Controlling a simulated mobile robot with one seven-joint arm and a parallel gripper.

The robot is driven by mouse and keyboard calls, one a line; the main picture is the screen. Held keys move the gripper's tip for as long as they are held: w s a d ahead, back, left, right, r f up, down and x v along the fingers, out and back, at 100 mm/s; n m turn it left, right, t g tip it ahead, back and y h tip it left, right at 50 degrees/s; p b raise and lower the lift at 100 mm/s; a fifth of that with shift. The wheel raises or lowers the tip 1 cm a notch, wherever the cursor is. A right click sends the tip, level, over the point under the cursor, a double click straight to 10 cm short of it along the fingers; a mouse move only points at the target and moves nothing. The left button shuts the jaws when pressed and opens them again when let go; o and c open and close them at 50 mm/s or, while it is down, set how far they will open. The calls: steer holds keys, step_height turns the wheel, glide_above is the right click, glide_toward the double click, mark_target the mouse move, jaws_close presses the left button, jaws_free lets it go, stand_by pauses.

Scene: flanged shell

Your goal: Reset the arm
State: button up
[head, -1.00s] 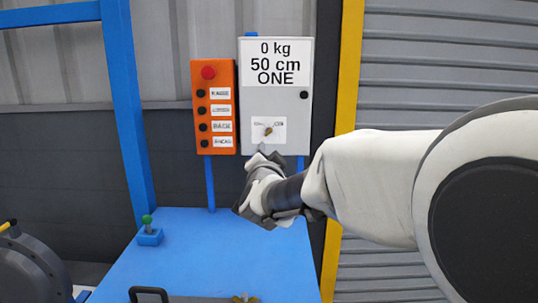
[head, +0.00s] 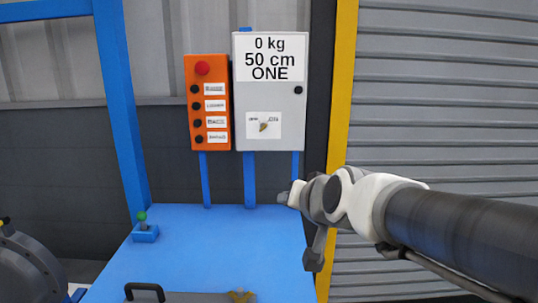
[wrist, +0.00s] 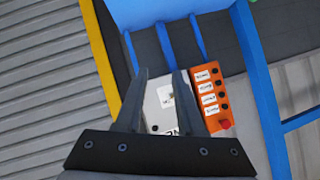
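My gripper (wrist: 161,75) shows in the wrist view with its two dark fingers apart and nothing between them. Beyond the fingers are the grey control box and the orange button panel, seen turned over and at a distance. In the head view my arm reaches in from the right and ends right of and below the grey box (head: 270,100), clear of it. The finger opening cannot be made out there. The box carries a sign reading 0 kg, 50 cm, ONE and a brass-coloured knob (head: 263,126) on a white label.
The orange panel (head: 208,105) has a red button and several black ones. A blue post (head: 122,110) is at left, a yellow post (head: 342,90) at right.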

steer(key=s+d+f+n+g+h, duration=0.1)
steer(key=s+d+f+g, duration=0.25)
steer(key=s, duration=0.55)
steer(key=s+d+f+n+g+h, duration=0.1)
steer(key=s+d+f+g+h, duration=0.1)
steer(key=s+d+f, duration=0.5)
steer(key=s+r+p, duration=0.1)
steer(key=r+p, duration=0.5)
steer(key=r, duration=0.1)
steer(key=s+a+r+p, duration=0.1)
steer(key=s+r+p, duration=0.1)
steer(key=r+p, duration=0.5)
steer(key=shift+s+r+p, duration=0.25)
steer(key=shift+r+p, duration=0.05)
steer(key=shift+r, duration=0.35)
